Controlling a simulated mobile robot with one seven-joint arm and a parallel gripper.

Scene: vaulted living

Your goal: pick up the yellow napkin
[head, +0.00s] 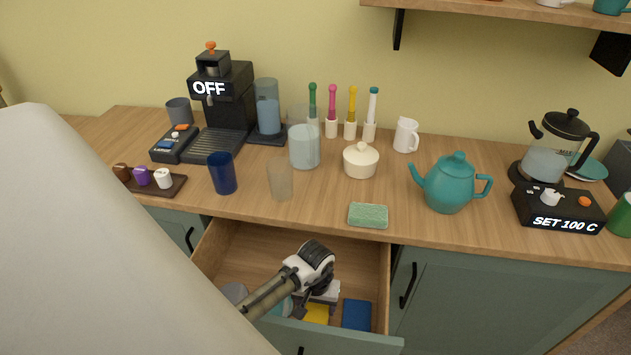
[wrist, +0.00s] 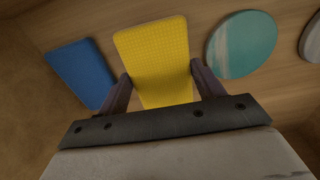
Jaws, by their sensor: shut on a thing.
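The yellow napkin (wrist: 155,55) is a flat, textured cloth in the open drawer, between my fingers in the wrist view. It also shows in the head view (head: 316,313), partly covered by my gripper. My gripper (wrist: 162,88) is shut on the napkin, with one finger at each side edge. In the head view my gripper (head: 318,300) reaches down into the drawer (head: 258,248). I cannot tell whether the napkin is clear of the drawer floor.
In the drawer, a blue cloth (head: 356,314) lies right of the napkin, and a teal round thing (wrist: 242,45) lies on its other side. The drawer walls are close. A green sponge (head: 368,215) lies near the counter's front edge, beside a teal teapot (head: 449,184).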

